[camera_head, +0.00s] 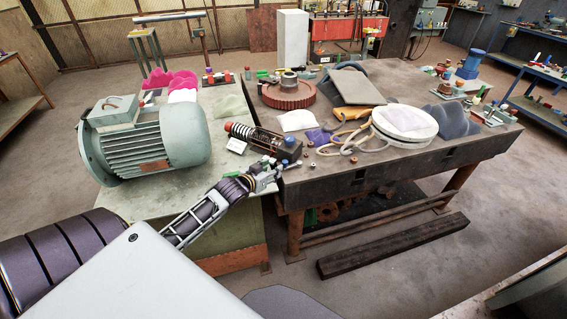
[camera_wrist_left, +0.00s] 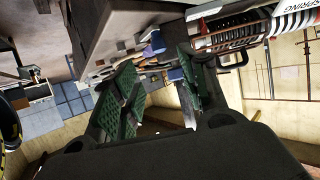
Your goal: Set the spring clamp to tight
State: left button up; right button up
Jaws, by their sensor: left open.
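The spring clamp (camera_head: 255,137) lies on the near left part of the benches, with a striped coil end at left and a dark body at right. A blue knob (camera_head: 290,142) shows at its right end. My left gripper (camera_head: 275,175) is just in front of and below that right end, apart from it as far as I can tell. In the left wrist view the clamp (camera_wrist_left: 240,38) fills the top right, with coil, striped part and partial lettering. My left gripper's green-padded fingers (camera_wrist_left: 160,90) are spread, with nothing visible between them. My right gripper is not in view.
A large green motor (camera_head: 150,140) stands left of the clamp. On the dark bench (camera_head: 400,160) are a red gear (camera_head: 288,95), a round white-topped item (camera_head: 405,122) and a looped cord. Small nuts lie near the bench's front edge. The floor in front is partly clear.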

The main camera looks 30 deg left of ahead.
aim_at(284, 162)
pick_arm(q)
jog(key=shift+x, duration=5.2)
jog(key=shift+d, duration=0.1)
grip_shut()
